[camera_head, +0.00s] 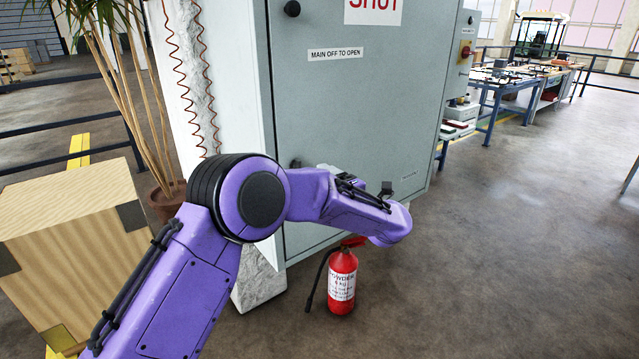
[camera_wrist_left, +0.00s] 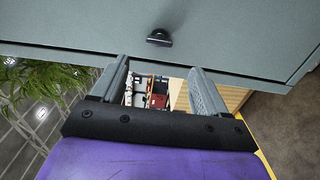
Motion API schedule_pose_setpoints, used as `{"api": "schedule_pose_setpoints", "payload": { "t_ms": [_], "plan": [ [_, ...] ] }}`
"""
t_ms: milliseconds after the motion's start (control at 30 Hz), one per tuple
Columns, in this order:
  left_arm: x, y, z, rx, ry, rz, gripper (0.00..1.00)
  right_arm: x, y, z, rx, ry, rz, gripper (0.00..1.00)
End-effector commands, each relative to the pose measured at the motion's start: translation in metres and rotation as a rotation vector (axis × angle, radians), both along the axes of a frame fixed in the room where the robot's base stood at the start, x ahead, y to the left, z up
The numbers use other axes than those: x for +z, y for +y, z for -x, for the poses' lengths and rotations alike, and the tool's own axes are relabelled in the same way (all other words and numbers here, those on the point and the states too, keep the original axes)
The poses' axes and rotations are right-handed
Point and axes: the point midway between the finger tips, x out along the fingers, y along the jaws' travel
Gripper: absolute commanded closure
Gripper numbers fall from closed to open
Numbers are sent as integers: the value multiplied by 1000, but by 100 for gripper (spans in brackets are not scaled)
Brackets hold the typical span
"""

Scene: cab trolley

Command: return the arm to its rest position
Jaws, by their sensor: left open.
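My left arm (camera_head: 262,205) is purple and comes in from the lower left in the head view. It bends at a black-capped joint and reaches right, in front of the grey cabinet (camera_head: 350,110). The left gripper's fingers do not show clearly there. In the left wrist view my left gripper (camera_wrist_left: 157,66) is open, its two grey fingers apart with nothing held between them. The cabinet's grey face fills the top of that view, with a dark latch or knob (camera_wrist_left: 159,38) just beyond the fingers. The cabinet door looks shut. My right gripper is not in view.
A red fire extinguisher (camera_head: 342,283) stands on the floor below my forearm. A wooden crate (camera_head: 75,240) and potted plant (camera_head: 165,195) are at the left. A blue workbench (camera_head: 505,85) stands at the back right. The floor at the right (camera_head: 530,230) is mostly clear.

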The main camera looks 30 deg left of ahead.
Motion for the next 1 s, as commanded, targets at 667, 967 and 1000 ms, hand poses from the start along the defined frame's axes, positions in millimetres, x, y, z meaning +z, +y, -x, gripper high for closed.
{"api": "schedule_pose_setpoints", "payload": {
  "t_ms": [667, 967, 1000],
  "plan": [
    [-105, -36, 0, -461, 444, -262, 26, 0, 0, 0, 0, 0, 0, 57],
    [-318, -49, 163, -971, 1170, -359, 26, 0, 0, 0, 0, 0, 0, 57],
    [-338, -49, 193, -1029, 1257, -348, 26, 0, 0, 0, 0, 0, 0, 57]
  ]
}}
